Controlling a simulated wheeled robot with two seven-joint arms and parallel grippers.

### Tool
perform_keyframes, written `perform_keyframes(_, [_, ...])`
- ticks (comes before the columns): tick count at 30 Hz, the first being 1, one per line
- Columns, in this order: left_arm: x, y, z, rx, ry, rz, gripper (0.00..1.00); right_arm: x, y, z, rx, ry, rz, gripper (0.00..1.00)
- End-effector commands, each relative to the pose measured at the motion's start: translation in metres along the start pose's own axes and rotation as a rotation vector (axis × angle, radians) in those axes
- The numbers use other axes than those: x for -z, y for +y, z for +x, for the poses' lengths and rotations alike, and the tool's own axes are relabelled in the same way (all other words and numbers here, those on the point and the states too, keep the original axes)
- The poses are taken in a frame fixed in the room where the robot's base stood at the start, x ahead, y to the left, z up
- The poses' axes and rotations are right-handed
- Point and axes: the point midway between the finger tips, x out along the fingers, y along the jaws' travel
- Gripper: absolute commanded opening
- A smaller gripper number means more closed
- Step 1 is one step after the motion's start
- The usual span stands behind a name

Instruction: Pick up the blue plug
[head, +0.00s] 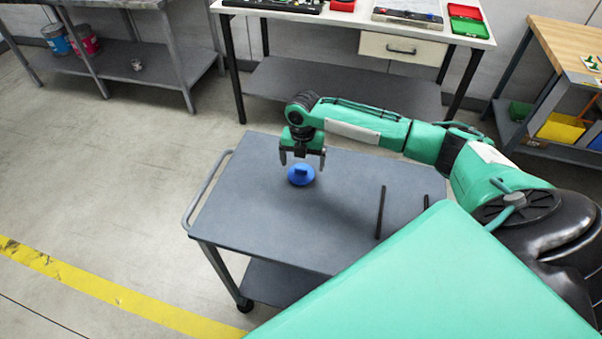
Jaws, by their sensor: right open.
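The blue plug (301,175) is a round blue piece with a raised block on top. It sits on the grey top of a cart (250,215), toward the far left part of the surface. My right gripper (302,161) points down just above the plug. Its two fingers are apart and appear to stand to either side of the plug's raised block. I cannot tell whether they touch it. My left gripper is not in the head view.
Two dark bars (380,212) (426,202) lie on the cart's right part. The cart's push handle (207,190) is at its left end. A white workbench (300,12) with trays stands behind, and a wooden-topped bench (568,45) at right. Floor at left is clear.

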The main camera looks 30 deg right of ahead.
Motion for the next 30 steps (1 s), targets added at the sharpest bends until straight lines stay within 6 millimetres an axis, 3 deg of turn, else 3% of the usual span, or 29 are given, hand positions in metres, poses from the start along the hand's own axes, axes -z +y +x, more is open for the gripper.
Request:
perform_keyframes(9, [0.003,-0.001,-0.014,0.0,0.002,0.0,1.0,-0.004,0.005,0.04,0.002,0.002,-0.001,0.91])
perform_keyframes(17, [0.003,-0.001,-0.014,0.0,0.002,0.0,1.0,-0.004,0.005,0.045,0.0,0.001,-0.001,0.91])
perform_keyframes(18, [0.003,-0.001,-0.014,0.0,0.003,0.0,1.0,-0.004,0.005,0.045,0.0,0.001,-0.001,0.89])
perform_keyframes(24, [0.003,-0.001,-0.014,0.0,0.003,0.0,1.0,-0.004,0.005,0.045,0.0,0.001,-0.001,0.53])
perform_keyframes(30, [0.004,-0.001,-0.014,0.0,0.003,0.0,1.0,-0.004,0.005,0.045,0.0,0.001,-0.001,0.53])
